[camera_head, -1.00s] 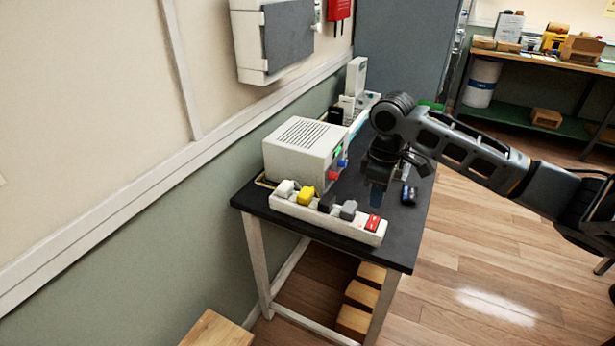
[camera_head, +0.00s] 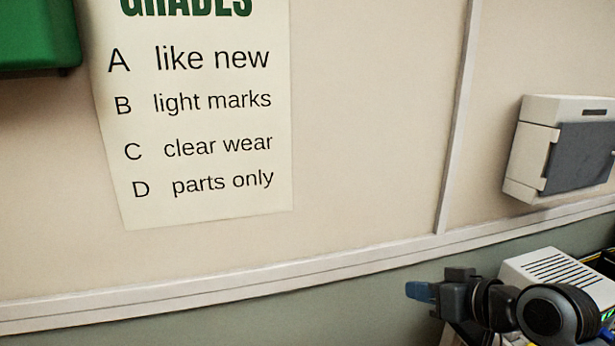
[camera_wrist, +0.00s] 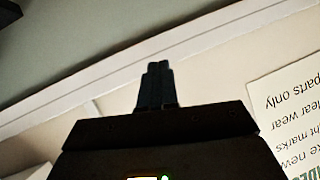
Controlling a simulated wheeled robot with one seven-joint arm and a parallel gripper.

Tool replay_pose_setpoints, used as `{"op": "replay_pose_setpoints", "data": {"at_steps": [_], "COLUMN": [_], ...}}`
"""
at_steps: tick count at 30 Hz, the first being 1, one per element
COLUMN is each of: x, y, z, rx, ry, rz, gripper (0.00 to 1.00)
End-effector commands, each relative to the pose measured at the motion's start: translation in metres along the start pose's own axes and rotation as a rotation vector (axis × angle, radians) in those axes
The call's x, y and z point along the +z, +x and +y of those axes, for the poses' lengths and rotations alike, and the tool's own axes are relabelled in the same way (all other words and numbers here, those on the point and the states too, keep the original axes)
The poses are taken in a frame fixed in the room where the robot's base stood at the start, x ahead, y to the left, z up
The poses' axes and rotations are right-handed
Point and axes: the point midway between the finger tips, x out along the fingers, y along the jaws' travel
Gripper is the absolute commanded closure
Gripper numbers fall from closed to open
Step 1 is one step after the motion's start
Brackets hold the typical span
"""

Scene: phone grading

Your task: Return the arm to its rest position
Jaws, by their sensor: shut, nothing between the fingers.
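My gripper (camera_head: 418,291) is at the lower right of the head view, with its blue-tipped fingers pointing left. In the wrist view my gripper (camera_wrist: 157,72) has its dark fingers close together, with nothing between them. It is shut and empty, in front of the wall and away from any object. My folded arm hides part of the table area behind it in the head view.
A grades poster (camera_head: 200,120) hangs on the wall. A green box (camera_head: 35,35) is at the upper left and a grey-white wall cabinet (camera_head: 530,150) at the right. A white vented box (camera_head: 555,270) stands behind my arm. A wall rail (camera_head: 250,265) runs across.

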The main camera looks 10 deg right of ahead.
Motion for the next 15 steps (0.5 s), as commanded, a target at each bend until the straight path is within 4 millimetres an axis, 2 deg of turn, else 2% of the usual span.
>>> {"op": "replay_pose_setpoints", "data": {"at_steps": [1,4,8,11,15], "x": [-0.002,-0.005,0.003,0.019,0.052], "y": [0.006,0.010,0.009,0.003,-0.011], "z": [-0.022,-0.053,-0.085,-0.105,-0.127], "rx": [-0.022,-0.036,-0.034,-0.018,0.025], "ry": [0.036,0.103,0.195,0.261,0.339], "rz": [0.054,0.155,0.257,0.315,0.364], "gripper": [1.00,1.00,1.00,1.00,1.00]}}
